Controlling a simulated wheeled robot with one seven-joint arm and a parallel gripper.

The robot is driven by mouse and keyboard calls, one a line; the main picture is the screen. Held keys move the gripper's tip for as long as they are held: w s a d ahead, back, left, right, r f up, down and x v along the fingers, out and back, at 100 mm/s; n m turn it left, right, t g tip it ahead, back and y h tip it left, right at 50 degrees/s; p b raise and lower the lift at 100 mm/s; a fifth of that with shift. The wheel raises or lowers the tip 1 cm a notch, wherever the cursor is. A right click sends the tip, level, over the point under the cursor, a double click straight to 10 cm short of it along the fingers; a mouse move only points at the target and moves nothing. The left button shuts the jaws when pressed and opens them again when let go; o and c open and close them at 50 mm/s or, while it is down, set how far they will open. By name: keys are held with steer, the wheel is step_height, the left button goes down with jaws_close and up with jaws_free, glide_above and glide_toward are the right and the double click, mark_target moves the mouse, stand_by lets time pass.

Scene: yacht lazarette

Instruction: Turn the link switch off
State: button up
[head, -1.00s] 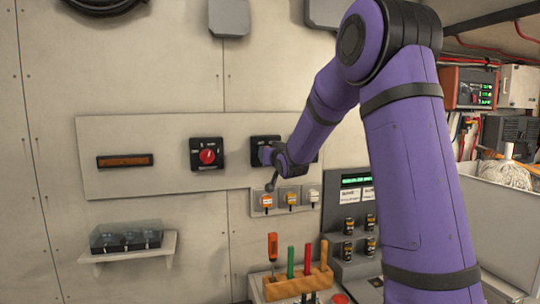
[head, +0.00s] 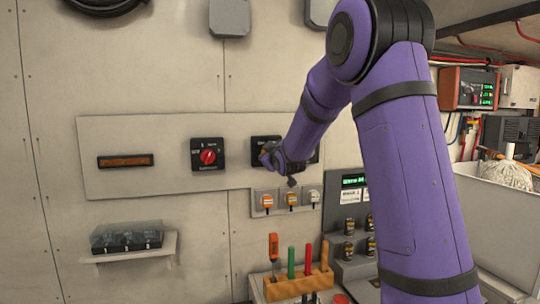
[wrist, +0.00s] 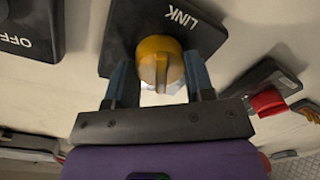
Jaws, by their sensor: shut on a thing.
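The link switch has a black plate marked LINK (wrist: 205,32) and a yellow knob (wrist: 160,62), seen close in the wrist view. My gripper (wrist: 158,75) has one blue-grey finger on each side of the knob and is shut on it. The knob's ridge points roughly along the gripper's line, and the plate looks tilted. In the head view, the switch's dark plate (head: 265,141) is partly hidden behind my gripper (head: 267,153). The knob's position against its off mark cannot be read.
A red-knob switch (head: 208,156) is left on the same panel (head: 120,185). Another dark plate (head: 314,155) is right, mostly behind my arm. Below are several sockets (head: 291,198), a tool rack (head: 298,285) and a grey unit with a lit display (head: 353,180).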

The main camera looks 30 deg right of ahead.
steer(key=shift+n, duration=0.4)
steer(key=o, duration=0.9)
steer(key=shift+s, duration=0.15)
steer(key=v, duration=1)
steer(key=shift+s+a, duration=0.15)
steer(key=shift+s, duration=0.1)
